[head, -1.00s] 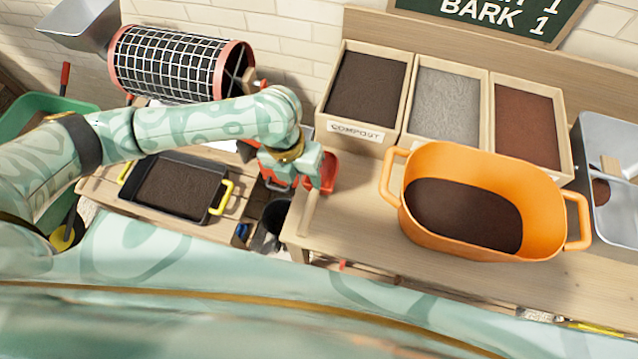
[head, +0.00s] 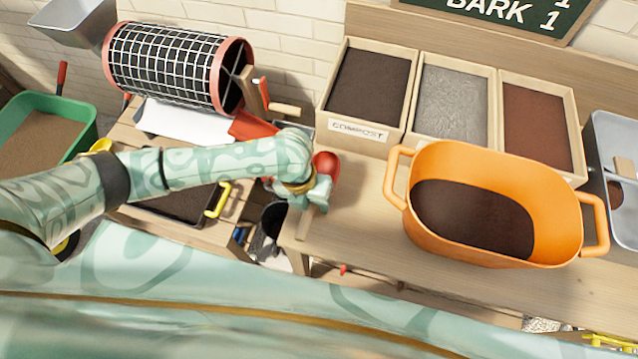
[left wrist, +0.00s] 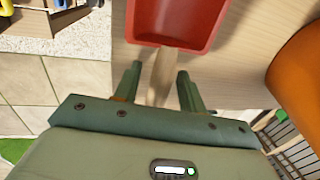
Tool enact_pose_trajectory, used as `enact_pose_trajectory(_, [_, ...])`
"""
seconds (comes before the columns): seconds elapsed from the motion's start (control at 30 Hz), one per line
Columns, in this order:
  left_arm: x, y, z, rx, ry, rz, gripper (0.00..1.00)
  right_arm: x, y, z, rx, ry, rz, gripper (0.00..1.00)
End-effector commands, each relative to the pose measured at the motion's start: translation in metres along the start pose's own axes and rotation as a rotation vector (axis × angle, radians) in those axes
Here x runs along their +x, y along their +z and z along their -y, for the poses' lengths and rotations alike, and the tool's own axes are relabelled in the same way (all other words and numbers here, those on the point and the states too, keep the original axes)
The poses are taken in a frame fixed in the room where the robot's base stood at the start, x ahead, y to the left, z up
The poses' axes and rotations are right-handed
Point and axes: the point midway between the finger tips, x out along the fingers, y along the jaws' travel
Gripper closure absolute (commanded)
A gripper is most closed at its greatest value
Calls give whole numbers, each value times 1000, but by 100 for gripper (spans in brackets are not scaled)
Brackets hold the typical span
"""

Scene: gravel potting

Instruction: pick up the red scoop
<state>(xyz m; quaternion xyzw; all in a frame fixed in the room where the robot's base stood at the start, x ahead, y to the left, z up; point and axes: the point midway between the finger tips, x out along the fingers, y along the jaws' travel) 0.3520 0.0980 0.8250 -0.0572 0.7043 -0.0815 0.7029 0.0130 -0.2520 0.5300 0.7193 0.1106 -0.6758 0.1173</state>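The red scoop (head: 325,164) lies on the wooden bench near its left edge, left of the orange tub. In the left wrist view, its red pan (left wrist: 175,20) is at the top and its wooden handle (left wrist: 162,75) points down toward my gripper. My left gripper (left wrist: 155,85) is open, with one finger on each side of the handle and a visible gap on both sides. In the head view, my left gripper (head: 312,196) is over the handle and partly hides it. My right gripper is not in view.
The orange tub (head: 560,215) with dark soil stands to the right. Boxes of compost (head: 365,85), grey gravel (head: 452,100) and reddish bark (head: 535,120) stand behind. A mesh drum sieve (head: 165,65) is at the back left. A gap separates the bench from the left table.

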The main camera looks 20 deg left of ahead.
Motion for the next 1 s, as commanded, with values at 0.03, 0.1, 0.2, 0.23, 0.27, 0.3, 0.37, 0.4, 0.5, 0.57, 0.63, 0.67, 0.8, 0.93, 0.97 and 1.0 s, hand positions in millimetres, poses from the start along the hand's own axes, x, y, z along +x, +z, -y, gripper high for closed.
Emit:
enact_pose_trajectory(0.03, [0, 0, 0, 0, 0, 0, 74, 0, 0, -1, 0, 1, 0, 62])
enact_pose_trajectory(0.1, [0, 0, 0, 0, 0, 0, 94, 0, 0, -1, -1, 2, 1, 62])
enact_pose_trajectory(0.2, [-1, 0, 0, 0, 0, 1, 100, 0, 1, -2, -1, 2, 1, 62])
enact_pose_trajectory(0.23, [-1, 0, 0, 0, 0, 1, 100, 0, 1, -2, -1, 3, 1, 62])
enact_pose_trajectory(0.27, [-1, 0, 0, 0, 0, 1, 100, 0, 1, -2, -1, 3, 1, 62])
enact_pose_trajectory(0.3, [-1, 0, 0, 0, 0, 1, 100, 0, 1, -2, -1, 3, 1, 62])
enact_pose_trajectory(0.37, [-1, 0, 0, 0, 0, 1, 100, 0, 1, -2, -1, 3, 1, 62])
enact_pose_trajectory(0.4, [-1, 0, 0, 0, 0, 1, 100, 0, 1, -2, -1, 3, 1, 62])
enact_pose_trajectory(0.5, [-5, 1, 1, 1, 0, 2, 100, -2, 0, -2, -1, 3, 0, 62])
enact_pose_trajectory(0.57, [-10, 1, 2, 1, 1, 2, 100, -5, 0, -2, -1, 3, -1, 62])
enact_pose_trajectory(0.63, [-18, 1, 3, 1, 1, 2, 100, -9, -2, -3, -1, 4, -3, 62])
enact_pose_trajectory(0.67, [-24, 1, 4, 1, 0, 3, 100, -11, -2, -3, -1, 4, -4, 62])
enact_pose_trajectory(0.8, [-52, -12, 17, 5, -2, 1, 100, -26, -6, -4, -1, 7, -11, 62])
enact_pose_trajectory(0.93, [-84, -38, 35, 6, -3, 2, 100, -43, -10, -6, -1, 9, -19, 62])
enact_pose_trajectory(0.97, [-91, -44, 39, 7, -2, 2, 100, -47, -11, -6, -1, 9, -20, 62])
enact_pose_trajectory(1.0, [-96, -54, 45, 6, -3, 0, 100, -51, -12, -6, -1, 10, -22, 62])
